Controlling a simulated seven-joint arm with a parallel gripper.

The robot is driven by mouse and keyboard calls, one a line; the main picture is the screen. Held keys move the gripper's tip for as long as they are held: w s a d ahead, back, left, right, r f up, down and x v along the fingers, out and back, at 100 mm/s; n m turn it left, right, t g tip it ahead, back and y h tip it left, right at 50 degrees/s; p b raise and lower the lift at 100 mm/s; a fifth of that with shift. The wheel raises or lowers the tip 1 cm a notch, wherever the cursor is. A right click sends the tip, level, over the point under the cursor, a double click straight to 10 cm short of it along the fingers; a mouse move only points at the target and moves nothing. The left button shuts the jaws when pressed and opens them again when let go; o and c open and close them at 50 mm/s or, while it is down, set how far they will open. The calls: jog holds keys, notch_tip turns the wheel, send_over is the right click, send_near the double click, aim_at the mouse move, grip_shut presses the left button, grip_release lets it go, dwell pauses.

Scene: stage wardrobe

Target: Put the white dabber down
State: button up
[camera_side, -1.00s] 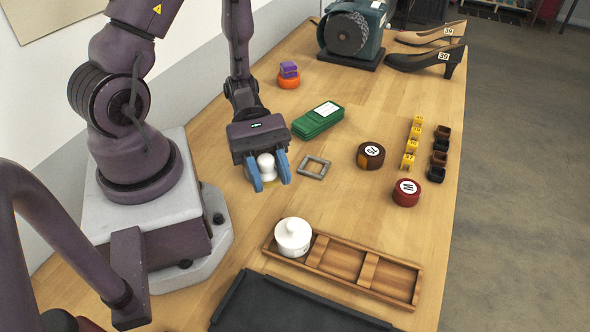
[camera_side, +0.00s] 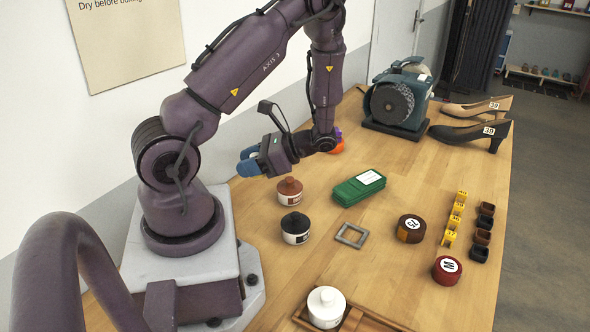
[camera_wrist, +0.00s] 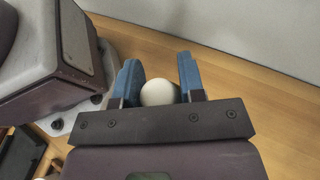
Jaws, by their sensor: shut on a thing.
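My gripper (camera_side: 249,160) is raised at the wall side of the table, its blue fingers pointing left towards the wall. In the wrist view my gripper (camera_wrist: 158,63) is shut on the white dabber, whose round white top (camera_wrist: 158,92) shows between the fingers. The rest of the dabber is hidden, and I cannot make it out in the side view. Below and to the right of my gripper stand a brown-lidded pot (camera_side: 289,191) and a black-lidded pot (camera_side: 295,228).
A green case (camera_side: 358,187), a grey square frame (camera_side: 351,235), a brown round tin (camera_side: 411,228) and a red round tin (camera_side: 447,269) lie on the table. Yellow number markers (camera_side: 455,218), a grinder (camera_side: 398,98) and two shoes (camera_side: 470,132) are farther off. Bare wood surrounds the frame.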

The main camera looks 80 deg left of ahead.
jog(key=w+a+f+m+t+y, duration=0.1)
jog(key=w+a+f+m+y, duration=0.1)
jog(key=w+a, duration=0.2)
jog(key=w+a+f+m+t+y, duration=0.1)
jog(key=w+a+f+m+y, duration=0.1)
jog(key=a, duration=0.5)
jog(key=w+a+f+m+t+y, duration=0.1)
jog(key=w+a+f+m+y, duration=0.1)
jog(key=w+a, duration=0.3)
jog(key=shift+w+a+f+t, duration=0.3)
jog(key=shift+w+f, duration=0.1)
jog(key=shift+f, duration=0.25)
jog(key=shift+w+a+f, duration=0.4)
jog(key=shift+a+f, duration=0.1)
jog(key=shift+f, duration=1.75)
jog(key=o, duration=0.9)
jog(key=shift+f, duration=0.15)
